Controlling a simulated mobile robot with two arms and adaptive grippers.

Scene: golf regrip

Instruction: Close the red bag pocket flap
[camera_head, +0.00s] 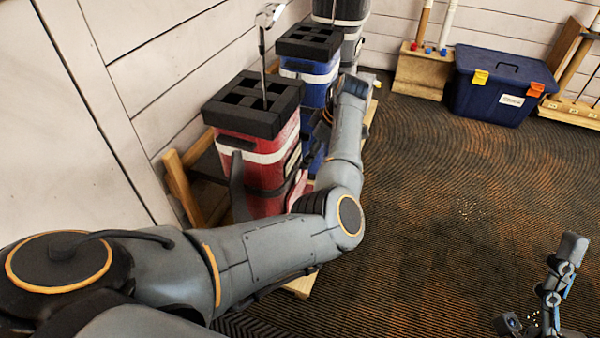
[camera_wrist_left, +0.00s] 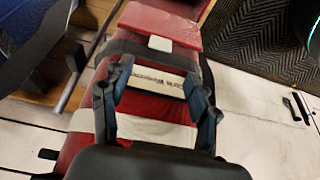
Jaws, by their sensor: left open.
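The red bag (camera_head: 262,150) with a white band stands upright against the wall in the head view, a club in its black top. In the left wrist view the bag (camera_wrist_left: 84,122) fills the middle. Its red pocket flap (camera_wrist_left: 160,20) with a white patch stands out from the bag beyond my fingers and looks open. My left gripper (camera_wrist_left: 158,72) is open and empty, its fingers over the white lettered label on the bag's front. In the head view my forearm hides most of that hand. My right gripper (camera_head: 558,275) is at the lower right, away from the bags.
A blue bag (camera_head: 312,72) and a grey bag (camera_head: 350,45) stand behind the red one, close together along the wall. A dark blue bin (camera_head: 490,95) sits at the back right near wooden club racks (camera_head: 422,72). The patterned floor (camera_head: 440,210) is mostly clear.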

